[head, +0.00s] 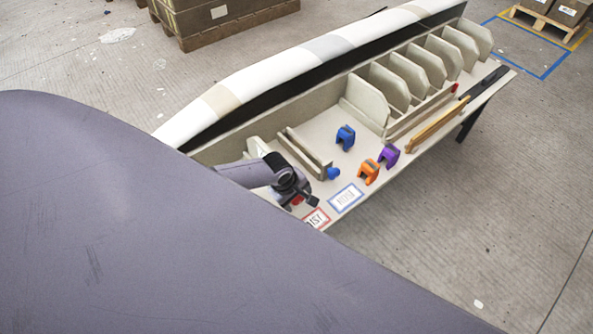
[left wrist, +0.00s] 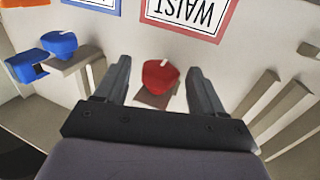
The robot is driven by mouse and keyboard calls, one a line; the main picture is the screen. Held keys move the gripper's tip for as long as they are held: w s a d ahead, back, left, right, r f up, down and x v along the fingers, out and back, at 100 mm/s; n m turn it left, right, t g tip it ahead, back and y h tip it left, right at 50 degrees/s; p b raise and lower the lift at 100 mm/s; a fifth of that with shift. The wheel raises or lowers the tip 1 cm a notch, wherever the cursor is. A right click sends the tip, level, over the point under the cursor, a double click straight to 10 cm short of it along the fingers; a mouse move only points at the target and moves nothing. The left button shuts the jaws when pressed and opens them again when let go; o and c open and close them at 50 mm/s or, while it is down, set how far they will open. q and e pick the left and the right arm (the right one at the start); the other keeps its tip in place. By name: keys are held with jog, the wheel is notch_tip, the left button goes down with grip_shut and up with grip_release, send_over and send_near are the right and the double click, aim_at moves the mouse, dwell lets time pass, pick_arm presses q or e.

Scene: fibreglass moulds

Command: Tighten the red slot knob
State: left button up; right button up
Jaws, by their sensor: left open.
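The red slot knob (left wrist: 161,76) sits on a small brownish block, with a light slot mark at its upper edge in the left wrist view. My left gripper (left wrist: 160,84) is open, with one finger on each side of the knob and a gap visible on both sides. In the head view the left gripper (head: 308,199) is low over the near end of the bench, and only a bit of the red knob (head: 297,201) shows beside it. My right gripper is not in view.
A blue knob (head: 333,173) sits at the end of a beige rail. Blue (head: 345,138), orange (head: 369,172) and purple (head: 389,155) clamp-like pieces stand on the bench. A red-framed label (head: 316,218) and blue-framed label (head: 346,197) lie near the front edge. Beige dividers (head: 391,86) stand farther back.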

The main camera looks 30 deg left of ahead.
pick_arm(q)
jog(key=c, duration=1.1)
jog(key=shift+o, duration=0.2)
